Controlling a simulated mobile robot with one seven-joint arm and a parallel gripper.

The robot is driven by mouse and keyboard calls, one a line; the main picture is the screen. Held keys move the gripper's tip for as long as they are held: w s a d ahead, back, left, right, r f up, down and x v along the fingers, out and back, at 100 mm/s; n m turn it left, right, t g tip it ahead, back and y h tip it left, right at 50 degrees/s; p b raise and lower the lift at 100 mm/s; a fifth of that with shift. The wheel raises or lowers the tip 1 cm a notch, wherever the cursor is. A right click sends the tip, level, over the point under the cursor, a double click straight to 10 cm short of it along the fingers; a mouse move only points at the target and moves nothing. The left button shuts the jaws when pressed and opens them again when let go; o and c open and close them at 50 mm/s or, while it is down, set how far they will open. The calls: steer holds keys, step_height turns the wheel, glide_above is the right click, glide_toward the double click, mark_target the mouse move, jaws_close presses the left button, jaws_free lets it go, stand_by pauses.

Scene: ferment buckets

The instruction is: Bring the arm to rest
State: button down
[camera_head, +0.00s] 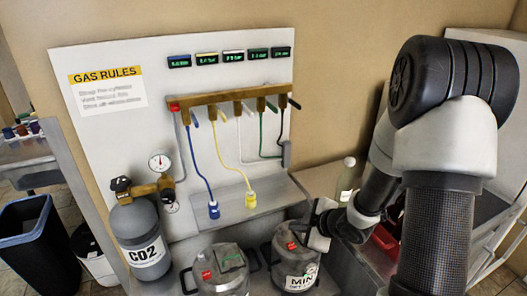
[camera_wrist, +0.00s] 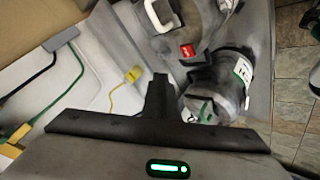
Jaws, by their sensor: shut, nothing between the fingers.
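My arm comes in from the right in the head view, bent over, with its forearm pointing left toward the wall panel. My gripper (camera_head: 318,226) is low, just beside and partly in front of the right-hand grey keg (camera_head: 296,268), whose label begins "MIN". I cannot tell whether they touch. In the wrist view my gripper (camera_wrist: 159,82) is a dark shape with its fingers together and nothing between them. Two grey kegs, one with a red tag (camera_wrist: 187,51), show beyond it.
A second keg (camera_head: 219,273) stands left of the first. A CO2 cylinder (camera_head: 140,240) with gauges stands further left. Coloured hoses hang from a manifold (camera_head: 225,96) on the white panel; blue and yellow ends hang by a grey shelf (camera_head: 270,207). A pale bottle (camera_head: 345,180) stands behind my wrist.

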steer(key=s+d+r+m+h, duration=0.3)
steer(key=r+m, duration=0.1)
steer(key=r, duration=0.5)
steer(key=s+d+r+m+h, duration=0.3)
steer(key=d+r+m+h, duration=0.1)
steer(key=r, duration=0.6)
steer(key=s+a+r+m+g+y, duration=0.1)
steer(key=s+a+r+m, duration=0.2)
steer(key=s, duration=0.6)
steer(key=s+a+r+m+g+y, duration=0.1)
steer(key=s+a+r+m, duration=0.2)
steer(key=s, duration=0.6)
steer(key=shift+a+r+m+y, duration=0.15)
steer(key=shift+a+m+y, duration=0.2)
steer(key=shift+a, duration=0.6)
